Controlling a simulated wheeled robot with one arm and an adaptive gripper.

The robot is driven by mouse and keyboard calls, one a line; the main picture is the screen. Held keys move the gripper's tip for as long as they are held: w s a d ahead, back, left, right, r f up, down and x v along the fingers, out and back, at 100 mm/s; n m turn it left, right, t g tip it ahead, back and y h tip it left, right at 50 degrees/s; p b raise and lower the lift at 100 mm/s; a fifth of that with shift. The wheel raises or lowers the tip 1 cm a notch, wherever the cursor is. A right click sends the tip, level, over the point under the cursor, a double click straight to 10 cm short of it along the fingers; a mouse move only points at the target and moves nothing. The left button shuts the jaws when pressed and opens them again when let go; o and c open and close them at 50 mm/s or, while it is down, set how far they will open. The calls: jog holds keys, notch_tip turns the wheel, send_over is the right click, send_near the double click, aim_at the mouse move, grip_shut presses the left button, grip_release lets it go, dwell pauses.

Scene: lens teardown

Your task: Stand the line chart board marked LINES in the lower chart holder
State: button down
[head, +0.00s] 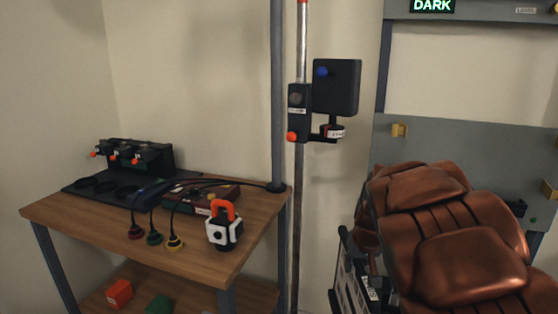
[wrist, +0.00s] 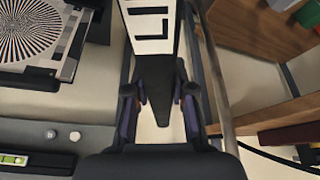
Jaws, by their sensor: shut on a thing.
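In the head view my brown arm covers the gripper. A dark piece with white markings (head: 350,280) shows beside the arm, possibly part of the held board. A grey panel (head: 440,138) with yellow brackets (head: 400,130) stands behind the arm. I cannot tell which part is the lower chart holder.
A star-pattern chart (wrist: 35,30) lies at upper left in the wrist view. A pole (head: 299,200) carries a black box (head: 337,87). A wooden table (head: 90,222) at left holds cables, a black rack and a white-orange device (head: 224,232). A DARK sign (head: 433,6) hangs above.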

jog(key=shift+w+a, duration=0.25)
jog(key=shift+a, duration=0.3)
